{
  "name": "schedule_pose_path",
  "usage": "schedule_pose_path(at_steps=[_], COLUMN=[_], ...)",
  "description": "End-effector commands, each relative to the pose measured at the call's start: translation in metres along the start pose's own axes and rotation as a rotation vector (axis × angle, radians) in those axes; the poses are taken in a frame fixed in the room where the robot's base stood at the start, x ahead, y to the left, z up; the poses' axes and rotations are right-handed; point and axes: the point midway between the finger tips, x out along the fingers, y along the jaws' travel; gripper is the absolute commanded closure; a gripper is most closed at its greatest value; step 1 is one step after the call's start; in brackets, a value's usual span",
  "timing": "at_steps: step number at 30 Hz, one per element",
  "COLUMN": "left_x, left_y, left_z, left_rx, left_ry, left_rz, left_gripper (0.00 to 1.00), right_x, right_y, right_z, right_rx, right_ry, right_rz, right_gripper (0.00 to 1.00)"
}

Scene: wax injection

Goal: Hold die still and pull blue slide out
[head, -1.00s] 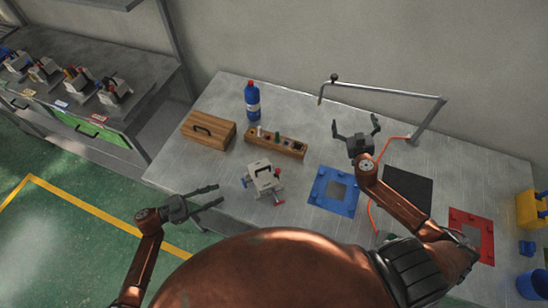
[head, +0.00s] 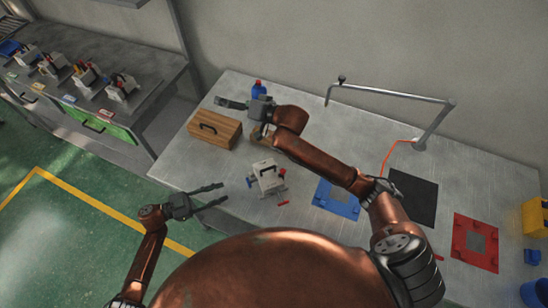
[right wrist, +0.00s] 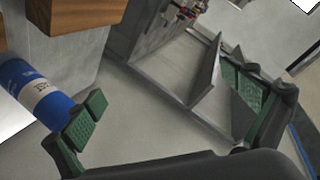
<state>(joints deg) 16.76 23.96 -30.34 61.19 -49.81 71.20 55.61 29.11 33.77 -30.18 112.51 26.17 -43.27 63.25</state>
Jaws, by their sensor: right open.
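The die (head: 266,176) is a pale grey block on the table. A blue-handled slide (head: 250,182) sticks out at its left, and red and blue parts show at its right and front. My left gripper (head: 216,195) is open and empty, left of the die and apart from it. My right gripper (head: 240,104) is above the back left of the table, beyond the die and near the blue bottle (head: 258,88). Its padded fingers are apart in the right wrist view (right wrist: 165,112), with nothing between them; the bottle lies beside one finger there.
A wooden box (head: 215,130) stands behind the die. A blue plate (head: 337,198), dark mat (head: 413,196) and red plate (head: 475,242) lie to the right. A pipe arm (head: 395,93) stands at the back.

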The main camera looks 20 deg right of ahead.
Motion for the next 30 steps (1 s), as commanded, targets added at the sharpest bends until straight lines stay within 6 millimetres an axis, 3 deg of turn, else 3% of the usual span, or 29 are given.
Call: schedule_pose_path(at_steps=[3, 7, 14, 21, 25, 30], left_x=[0.000, 0.000, 0.000, 0.000, 0.000, 0.000], left_y=[0.000, 0.000, 0.000, 0.000, 0.000, 0.000], left_z=[0.000, 0.000, 0.000, 0.000, 0.000, 0.000], left_rx=[0.000, 0.000, 0.000, 0.000, 0.000, 0.000], left_ry=[0.000, 0.000, 0.000, 0.000, 0.000, 0.000], left_rz=[0.000, 0.000, 0.000, 0.000, 0.000, 0.000], left_gripper=[0.71, 0.71, 0.71, 0.71, 0.71, 0.71], right_x=[0.001, -0.013, -0.076, -0.147, -0.167, -0.169], right_y=[-0.005, 0.003, 0.034, 0.063, 0.070, 0.079], right_z=[0.035, 0.077, 0.133, 0.151, 0.153, 0.162], right_rx=[-0.254, -0.552, -1.070, -1.406, -1.476, -1.493], right_ry=[-0.189, -0.428, -0.899, -1.286, -1.383, -1.413], right_rz=[0.052, 0.084, 0.033, -0.116, -0.172, -0.193], right_gripper=[0.00, 0.00, 0.00, 0.00, 0.00, 0.00])
